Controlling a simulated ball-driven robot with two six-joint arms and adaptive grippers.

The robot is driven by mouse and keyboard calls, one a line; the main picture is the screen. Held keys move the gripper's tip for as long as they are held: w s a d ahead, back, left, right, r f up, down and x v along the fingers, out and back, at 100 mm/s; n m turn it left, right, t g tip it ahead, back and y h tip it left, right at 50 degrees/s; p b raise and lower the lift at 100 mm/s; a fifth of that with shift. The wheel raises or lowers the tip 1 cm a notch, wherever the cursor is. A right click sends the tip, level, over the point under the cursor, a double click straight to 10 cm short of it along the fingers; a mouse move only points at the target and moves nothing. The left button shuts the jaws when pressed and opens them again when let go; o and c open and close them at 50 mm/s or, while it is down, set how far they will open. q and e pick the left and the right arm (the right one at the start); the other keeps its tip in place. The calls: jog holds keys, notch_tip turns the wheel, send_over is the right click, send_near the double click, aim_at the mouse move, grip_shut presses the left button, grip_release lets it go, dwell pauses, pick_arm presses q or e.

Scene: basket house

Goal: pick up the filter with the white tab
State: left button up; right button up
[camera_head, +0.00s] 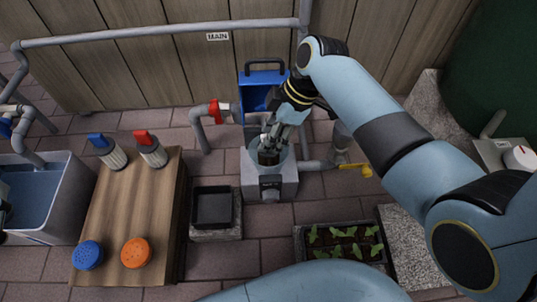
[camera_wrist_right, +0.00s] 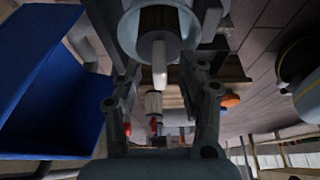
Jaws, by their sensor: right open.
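The filter with the white tab (camera_wrist_right: 160,65) shows in the right wrist view, its pale tab pointing between my fingers. In the head view the dark top of the filter (camera_head: 268,157) sits inside the round grey housing (camera_head: 249,160), mostly hidden by my fingers. My right gripper (camera_head: 272,141) reaches down over the housing from above. It is open, with its two fingers (camera_wrist_right: 162,85) apart on either side of the tab. I cannot tell whether either finger touches the tab. My left gripper is not clearly visible.
Two pale cartridges with blue (camera_head: 97,139) and red (camera_head: 143,137) tops stand on a wooden table (camera_head: 130,205), with blue and orange round caps. A blue bin (camera_head: 252,95) stands behind the housing, a black tray (camera_head: 212,207) left, and a planter (camera_head: 300,240) in front. Pipes flank the housing.

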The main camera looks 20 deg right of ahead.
pick_arm(q)
jog(key=r, duration=0.1)
jog(key=w+r+t, duration=0.1)
jog(key=r, duration=0.1)
jog(key=r+t, duration=0.1)
jog(key=r, duration=0.1)
jog(key=shift+w+d+r+m+h, duration=0.1)
jog(key=shift+w+d+m+h, duration=0.2)
jog(key=shift+w, duration=0.05)
pick_arm(e)
jog(key=shift+a+f, duration=0.2)
jog(key=shift+f, duration=0.3)
grip_shut()
